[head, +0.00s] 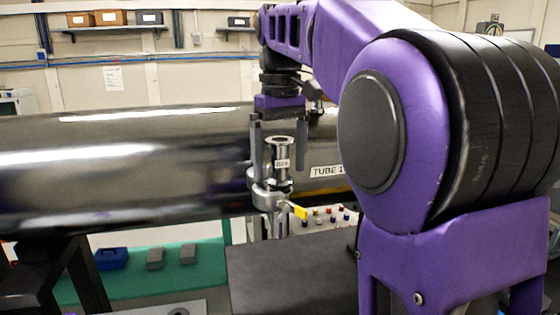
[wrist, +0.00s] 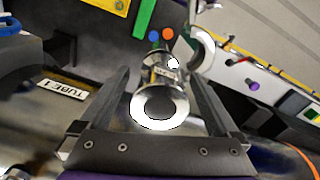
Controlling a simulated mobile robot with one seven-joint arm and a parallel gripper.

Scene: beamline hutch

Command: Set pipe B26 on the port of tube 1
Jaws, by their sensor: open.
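Tube 1 (head: 120,165) is the large dark metal tube lying across the head view, with its label plate at right; the label also shows in the wrist view (wrist: 62,90). Pipe B26 (head: 282,163) is a short, shiny flanged pipe with a white tag. It stands upright at the port on the tube's near side, where a metal clamp (head: 266,196) with a yellow handle sits around its lower end. My gripper (head: 278,165) points down with its fingers either side of the pipe. In the wrist view the pipe (wrist: 160,106) shows gaps to both fingers. The seam at the port is hidden.
A dark flat surface (head: 290,275) lies below the port. A panel with coloured knobs (head: 330,217) is behind it. A green mat (head: 200,258) with a blue box (head: 112,258) and grey blocks lies beyond, under the tube. Shelves with boxes hang on the back wall.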

